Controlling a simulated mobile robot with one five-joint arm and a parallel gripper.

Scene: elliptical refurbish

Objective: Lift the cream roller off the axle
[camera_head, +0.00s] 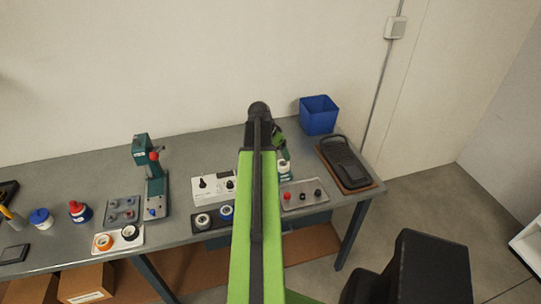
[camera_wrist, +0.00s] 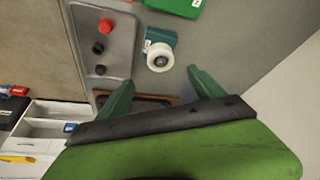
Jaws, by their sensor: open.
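In the head view the roller (camera_head: 284,168) shows small, just right of my arm. My gripper (camera_wrist: 160,79) has its two green fingers spread apart and nothing between them. In the wrist picture the roller lies just beyond the fingertips, between their lines, with no contact visible. In the head view my gripper (camera_head: 280,148) is partly hidden by my arm.
A grey tray (camera_head: 292,206) with a red knob and black knobs lies close to the roller. A black device (camera_head: 345,160) on a brown board and a blue bin (camera_head: 318,115) stand to the right. A white panel (camera_head: 213,187) and a teal press (camera_head: 154,180) stand left.

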